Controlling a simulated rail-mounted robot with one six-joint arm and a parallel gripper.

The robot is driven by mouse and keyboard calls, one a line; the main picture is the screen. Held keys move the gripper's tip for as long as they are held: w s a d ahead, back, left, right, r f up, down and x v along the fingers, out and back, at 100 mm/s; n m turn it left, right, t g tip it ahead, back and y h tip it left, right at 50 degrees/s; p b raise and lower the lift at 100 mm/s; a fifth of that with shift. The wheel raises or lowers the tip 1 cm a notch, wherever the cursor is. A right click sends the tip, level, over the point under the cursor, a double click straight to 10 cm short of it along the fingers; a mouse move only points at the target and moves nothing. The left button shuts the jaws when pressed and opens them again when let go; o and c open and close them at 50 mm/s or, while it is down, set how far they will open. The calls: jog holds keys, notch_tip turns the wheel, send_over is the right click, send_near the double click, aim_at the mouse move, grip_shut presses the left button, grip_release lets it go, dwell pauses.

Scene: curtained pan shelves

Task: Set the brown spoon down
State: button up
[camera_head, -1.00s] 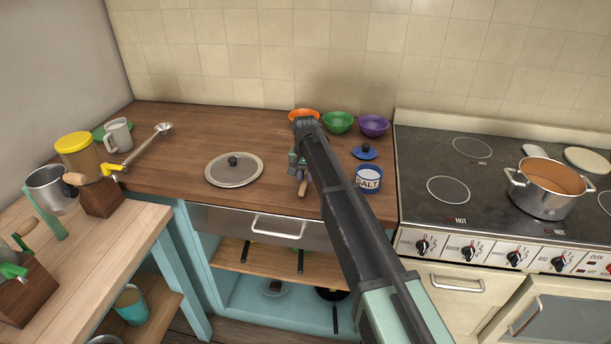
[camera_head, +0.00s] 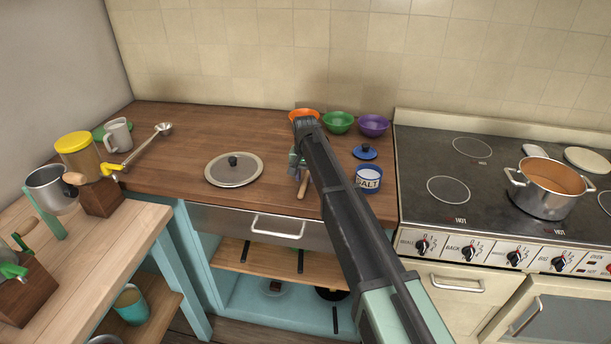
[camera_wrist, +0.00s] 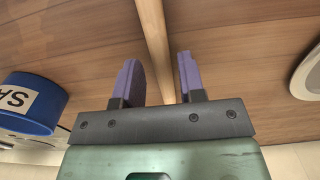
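The brown spoon (camera_head: 303,188) shows in the head view as a short stretch of light wooden handle near the counter's front edge, beside my arm. In the wrist view its handle (camera_wrist: 152,28) runs from the top edge down between my gripper's two purple fingers. My gripper (camera_wrist: 157,58) is open, with a gap visible between each finger and the handle. The handle appears to lie on the wooden counter (camera_head: 190,130). The spoon's other end is hidden behind my gripper and arm.
A blue salt container (camera_head: 368,180) stands to the right of the spoon, with a blue lid (camera_head: 365,152) behind it. A pan lid (camera_head: 234,169) lies to the left. Orange (camera_head: 304,114), green (camera_head: 338,122) and purple (camera_head: 373,125) bowls line the back.

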jog(key=o, duration=0.3)
jog(key=shift+r, duration=0.15)
notch_tip(320, 180, up, 11)
jog(key=p, duration=1.1)
jog(key=shift+f, duration=0.2)
jog(key=shift+n, duration=0.7)
jog(key=s+d+f+b, duration=0.1)
jog(key=s+d, duration=0.7)
jog(key=s, duration=0.3)
jog(key=s+d+f+b, duration=0.2)
jog(key=s+d, duration=0.5)
jog(key=s, duration=0.5)
jog(key=s+d+f+b, duration=0.2)
jog(key=s+d, duration=0.6)
jog(key=s, duration=0.4)
jog(key=shift+d, duration=0.3)
